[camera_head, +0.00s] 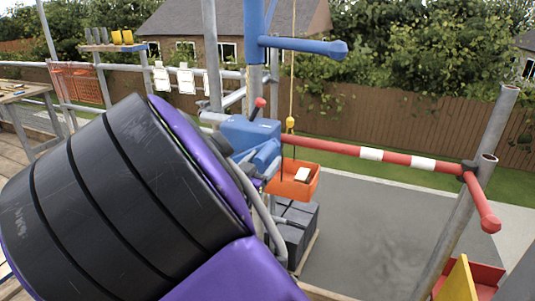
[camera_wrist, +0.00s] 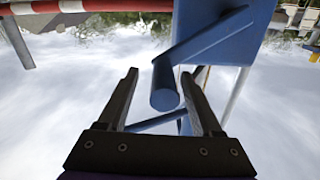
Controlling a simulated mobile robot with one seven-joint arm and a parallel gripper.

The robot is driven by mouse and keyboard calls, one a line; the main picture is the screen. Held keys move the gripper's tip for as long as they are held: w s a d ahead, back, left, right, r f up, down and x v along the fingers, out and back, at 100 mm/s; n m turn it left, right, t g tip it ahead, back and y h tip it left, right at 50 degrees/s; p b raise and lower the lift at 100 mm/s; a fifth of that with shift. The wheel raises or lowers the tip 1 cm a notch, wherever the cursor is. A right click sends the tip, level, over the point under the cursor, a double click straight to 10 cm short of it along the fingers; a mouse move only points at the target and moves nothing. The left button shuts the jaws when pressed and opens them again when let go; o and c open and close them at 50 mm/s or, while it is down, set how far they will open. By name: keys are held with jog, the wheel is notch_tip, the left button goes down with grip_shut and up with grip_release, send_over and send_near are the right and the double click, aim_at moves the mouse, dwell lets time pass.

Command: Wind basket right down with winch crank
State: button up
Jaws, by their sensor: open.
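The blue winch (camera_head: 250,133) is mounted on a grey pole in the head view. Its crank has a red knob (camera_head: 259,103) pointing up. The orange basket (camera_head: 289,187) hangs on a rope under a yellow hook (camera_head: 290,123), just right of the winch, with a pale piece inside. My gripper (camera_wrist: 159,72) is open and empty in the wrist view. A blue round bar (camera_wrist: 164,92) of the blue metalwork shows between its fingers; I cannot tell its distance. The crank knob is not visible in the wrist view. My arm hides part of the winch area in the head view.
A red-and-white rail (camera_head: 370,153) runs right from the winch to a slanted grey pole (camera_head: 467,190). A blue beam (camera_head: 305,45) stands above. Dark grey stacked blocks (camera_head: 293,240) stand below the basket. Grey paving (camera_head: 370,240) lies open to the right.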

jog(key=shift+c, duration=0.2)
jog(key=shift+w, duration=0.1)
jog(key=c, duration=0.9)
grip_shut()
jog(key=shift+d+f, duration=0.1)
jog(key=shift+d, duration=0.15)
